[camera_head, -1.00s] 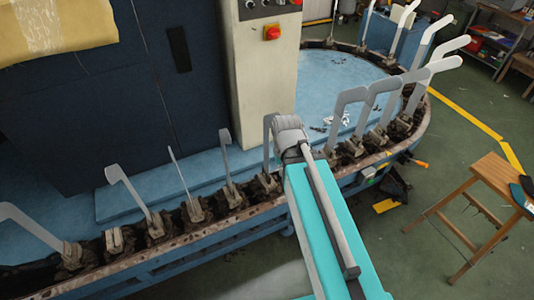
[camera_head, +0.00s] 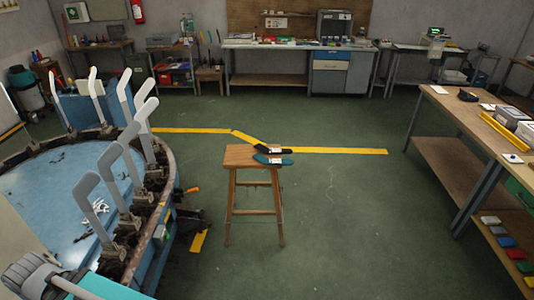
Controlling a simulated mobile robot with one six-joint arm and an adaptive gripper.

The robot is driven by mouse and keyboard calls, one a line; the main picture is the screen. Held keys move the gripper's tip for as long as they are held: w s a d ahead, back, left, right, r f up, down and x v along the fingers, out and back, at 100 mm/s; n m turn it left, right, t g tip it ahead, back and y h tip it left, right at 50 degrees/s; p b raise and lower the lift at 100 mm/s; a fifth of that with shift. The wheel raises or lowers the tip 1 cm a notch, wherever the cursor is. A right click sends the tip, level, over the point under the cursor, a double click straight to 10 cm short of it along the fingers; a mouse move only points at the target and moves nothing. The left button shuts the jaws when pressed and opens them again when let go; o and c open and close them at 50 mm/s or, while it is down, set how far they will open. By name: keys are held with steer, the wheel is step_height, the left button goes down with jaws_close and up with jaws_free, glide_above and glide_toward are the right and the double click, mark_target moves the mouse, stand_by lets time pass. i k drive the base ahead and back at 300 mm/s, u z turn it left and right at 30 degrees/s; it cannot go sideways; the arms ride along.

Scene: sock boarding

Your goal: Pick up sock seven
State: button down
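Two flat sock-like pieces lie on the wooden stool (camera_head: 244,158): a black one (camera_head: 285,151) and a teal one (camera_head: 280,161), each with a pale label. No readable number shows, so I cannot tell which is sock seven. My arm shows only at the lower left corner, and my gripper is out of view.
The round boarding machine (camera_head: 60,190) with upright grey forms (camera_head: 122,155) stands at left. A workbench (camera_head: 465,112) at right holds boxes, with coloured folded pieces (camera_head: 515,254) below. A long bench (camera_head: 270,45) stands at the back. Green floor (camera_head: 350,200) between stool and workbench is clear.

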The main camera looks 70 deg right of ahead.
mark_target(263, 149)
steer(key=z, duration=2.6)
steer(key=k, duration=0.65)
steer(key=z, duration=0.05)
steer(key=i, duration=0.35)
steer(key=z, duration=0.2)
